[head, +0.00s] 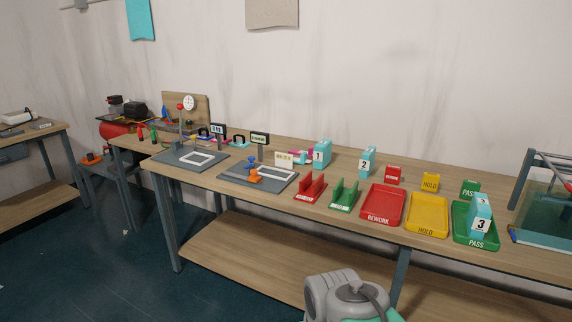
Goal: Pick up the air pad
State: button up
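Several teal numbered pieces look like air pads, but which one the task means I cannot tell. Piece 1 (322,153) stands upright at the back of the long workbench. Piece 2 (367,162) stands upright to its right. Piece 3 (480,216) stands in the green PASS tray (459,232) at the right. Part of my own arm shows at the bottom edge, in front of the bench. My gripper's fingers are not in view.
The long workbench (330,215) also holds a red REWORK tray (382,204), a yellow HOLD tray (427,215), red (310,189) and green (344,196) slotted holders and two dark test plates. A water tank (543,215) stands at the right end. Floor is clear at left.

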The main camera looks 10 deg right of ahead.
aim_at(322, 154)
jog(key=u, duration=0.5)
jog(key=i, duration=0.65)
jog(key=u, duration=0.45)
jog(key=i, duration=1.55)
jog(key=z, duration=0.9)
